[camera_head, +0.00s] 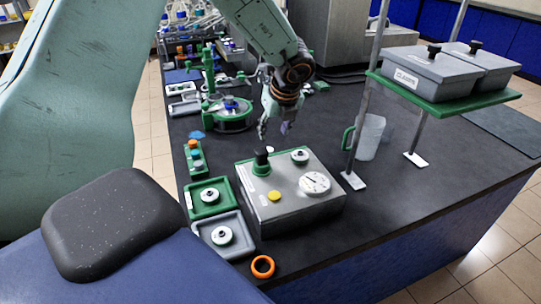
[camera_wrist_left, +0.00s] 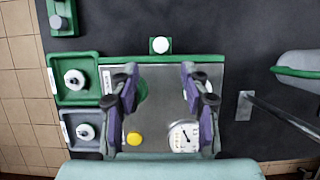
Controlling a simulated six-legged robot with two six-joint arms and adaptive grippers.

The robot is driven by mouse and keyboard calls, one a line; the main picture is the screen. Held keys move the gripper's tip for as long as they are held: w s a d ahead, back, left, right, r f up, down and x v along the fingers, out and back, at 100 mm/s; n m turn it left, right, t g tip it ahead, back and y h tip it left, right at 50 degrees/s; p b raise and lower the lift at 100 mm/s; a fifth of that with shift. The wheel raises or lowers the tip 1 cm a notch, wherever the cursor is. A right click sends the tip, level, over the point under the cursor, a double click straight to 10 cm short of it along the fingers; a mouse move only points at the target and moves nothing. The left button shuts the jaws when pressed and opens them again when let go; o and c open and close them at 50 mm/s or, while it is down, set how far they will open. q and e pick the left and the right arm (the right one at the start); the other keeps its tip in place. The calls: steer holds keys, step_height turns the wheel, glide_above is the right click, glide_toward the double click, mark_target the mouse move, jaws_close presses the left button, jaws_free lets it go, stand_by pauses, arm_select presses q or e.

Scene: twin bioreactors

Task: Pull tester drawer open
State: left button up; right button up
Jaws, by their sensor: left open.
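The tester (camera_head: 290,205) is a grey metal box near the front of the dark bench, with a dial, a yellow button and a black-capped green fitting on top. In the left wrist view the tester (camera_wrist_left: 158,125) has a green strip (camera_wrist_left: 165,59) along its far edge. A green block with a white round top (camera_wrist_left: 160,45) juts out there; I cannot tell if it is the drawer's handle. My left gripper (camera_head: 275,128) is open and empty above the tester's far side, pointing down. Its fingers (camera_wrist_left: 158,75) hide parts of the tester top. My right gripper is out of view.
Green (camera_head: 207,198) and grey (camera_head: 222,236) trays holding round parts stand left of the tester. An orange ring (camera_head: 262,266) lies in front. A jug (camera_head: 370,137) and a raised green shelf (camera_head: 440,100) stand right. Bench space behind the tester's right side is clear.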

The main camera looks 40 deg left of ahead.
mark_target(270, 151)
arm_select(q)
steer(key=shift+s+f, duration=0.1)
steer(key=shift+f, duration=0.15)
steer(key=x, duration=0.6)
steer(key=shift+w+a+f+b, duration=0.15)
steer(key=shift+w+f+b, duration=0.05)
steer(key=shift+w+b, duration=0.1)
steer(key=shift+a+f, duration=0.25)
steer(key=shift+f, duration=0.3)
steer(key=shift+w+f, duration=0.2)
steer(key=shift+c, duration=0.2)
steer(key=shift+s+r, duration=0.1)
steer(key=shift+s, duration=0.05)
steer(key=c, duration=0.3)
jaws_close()
